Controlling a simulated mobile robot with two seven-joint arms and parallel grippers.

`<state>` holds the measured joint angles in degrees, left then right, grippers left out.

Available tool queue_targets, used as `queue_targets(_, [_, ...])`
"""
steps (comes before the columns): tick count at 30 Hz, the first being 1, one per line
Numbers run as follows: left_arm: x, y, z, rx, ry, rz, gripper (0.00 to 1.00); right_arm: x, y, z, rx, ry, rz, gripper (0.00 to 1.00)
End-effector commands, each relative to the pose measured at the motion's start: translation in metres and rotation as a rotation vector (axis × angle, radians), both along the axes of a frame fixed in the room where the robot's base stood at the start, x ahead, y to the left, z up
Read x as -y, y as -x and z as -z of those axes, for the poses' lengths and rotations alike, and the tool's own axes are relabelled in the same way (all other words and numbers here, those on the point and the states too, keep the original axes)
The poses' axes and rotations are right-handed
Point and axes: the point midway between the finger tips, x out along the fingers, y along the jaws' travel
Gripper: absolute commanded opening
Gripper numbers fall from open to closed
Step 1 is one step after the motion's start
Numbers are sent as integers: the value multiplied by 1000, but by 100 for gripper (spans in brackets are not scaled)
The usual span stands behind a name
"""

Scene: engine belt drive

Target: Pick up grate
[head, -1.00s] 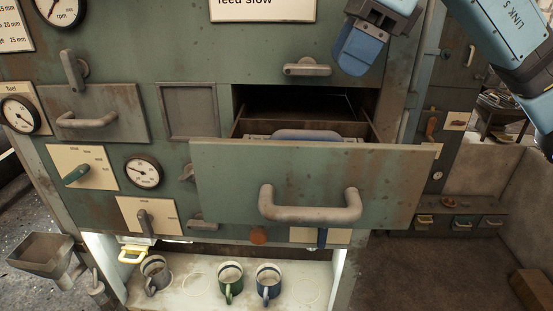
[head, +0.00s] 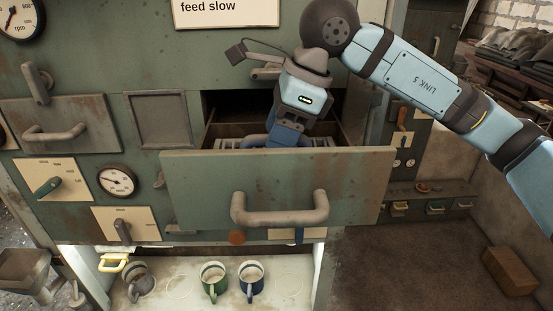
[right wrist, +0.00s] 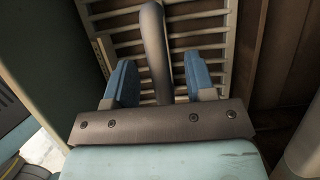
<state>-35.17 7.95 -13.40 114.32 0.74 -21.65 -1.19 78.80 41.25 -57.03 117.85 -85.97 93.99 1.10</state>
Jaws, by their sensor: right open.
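The grate (right wrist: 198,30) lies in the pulled-out drawer (head: 345,180); the right wrist view shows its pale slats and a thick grey handle (right wrist: 155,45) standing over them. In the head view only a strip of the grate (head: 228,144) shows above the drawer front. My right gripper (head: 284,138) points down into the drawer over the grate. In the right wrist view my right gripper (right wrist: 160,80) is open, with one blue finger on each side of the handle. I cannot tell whether the fingers touch it. My left gripper is not in view.
The drawer front has a large grey handle (head: 280,212). Below, a lit shelf (head: 180,285) holds a grey, a green and a blue mug. A lever (head: 265,74) and a sign (head: 228,10) are on the panel above the drawer. Floor to the right is mostly clear.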

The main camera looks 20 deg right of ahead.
Motion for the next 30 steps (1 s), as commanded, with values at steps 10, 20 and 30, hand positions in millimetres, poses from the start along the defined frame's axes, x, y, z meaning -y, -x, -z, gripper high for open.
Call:
queue_targets(10, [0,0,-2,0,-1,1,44,-5,-1,13,2,-1,-1,50])
queue_targets(20, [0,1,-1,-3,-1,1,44,-5,-1,13,0,-1,0,0])
queue_targets(30, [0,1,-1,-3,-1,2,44,-5,-1,13,1,-1,0,0])
